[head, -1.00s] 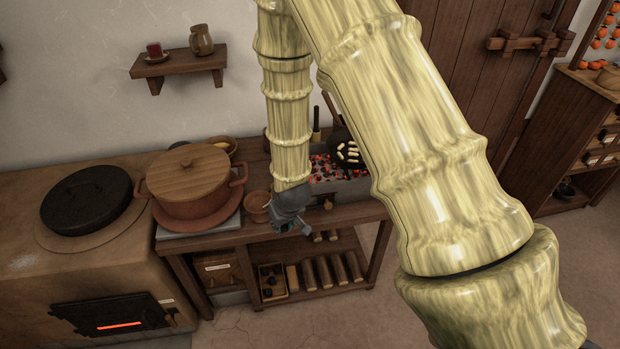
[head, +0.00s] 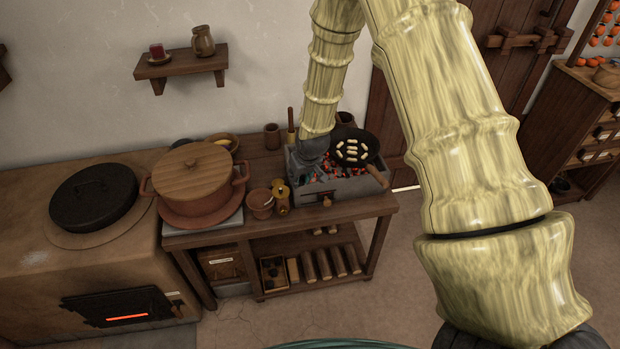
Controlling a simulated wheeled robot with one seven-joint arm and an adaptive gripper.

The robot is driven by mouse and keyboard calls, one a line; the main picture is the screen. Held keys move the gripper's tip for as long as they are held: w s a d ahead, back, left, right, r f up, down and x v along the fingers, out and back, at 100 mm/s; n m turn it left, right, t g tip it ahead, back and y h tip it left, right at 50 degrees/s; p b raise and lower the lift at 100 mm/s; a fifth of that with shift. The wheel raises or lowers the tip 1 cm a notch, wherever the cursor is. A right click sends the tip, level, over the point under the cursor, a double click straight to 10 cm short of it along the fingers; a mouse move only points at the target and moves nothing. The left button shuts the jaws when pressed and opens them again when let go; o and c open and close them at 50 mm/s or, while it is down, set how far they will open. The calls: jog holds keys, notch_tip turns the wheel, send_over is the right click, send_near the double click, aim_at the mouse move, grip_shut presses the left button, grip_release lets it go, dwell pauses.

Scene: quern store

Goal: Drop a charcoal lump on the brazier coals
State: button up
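The brazier (head: 350,190) is a grey rectangular box on the wooden bench, with glowing red coals (head: 328,182) among dark lumps inside. My gripper (head: 313,167) is dark grey and points down over the left part of the brazier, low and close to the coals. Its fingers are small and dark against the coals, so I cannot tell whether they are open or shut, or whether they hold a charcoal lump. A small wooden box (head: 273,288) with dark contents stands on the bench's lower shelf.
A black pan (head: 357,148) with pale pieces covers the brazier's right part, its handle pointing front right. A small bowl (head: 261,204) and a brass-coloured mill (head: 281,197) stand left of the brazier. A large lidded pot (head: 192,180) is farther left. Logs (head: 325,264) lie below.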

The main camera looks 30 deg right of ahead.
jog(key=w+d+f, duration=0.1)
jog(key=w+d, duration=0.6)
jog(key=d, duration=0.1)
jog(key=shift+w+d+b, duration=0.15)
jog(key=shift+w+b, duration=0.1)
jog(key=shift+b, duration=0.1)
jog(key=shift+w, duration=0.3)
jog(key=o, duration=0.8)
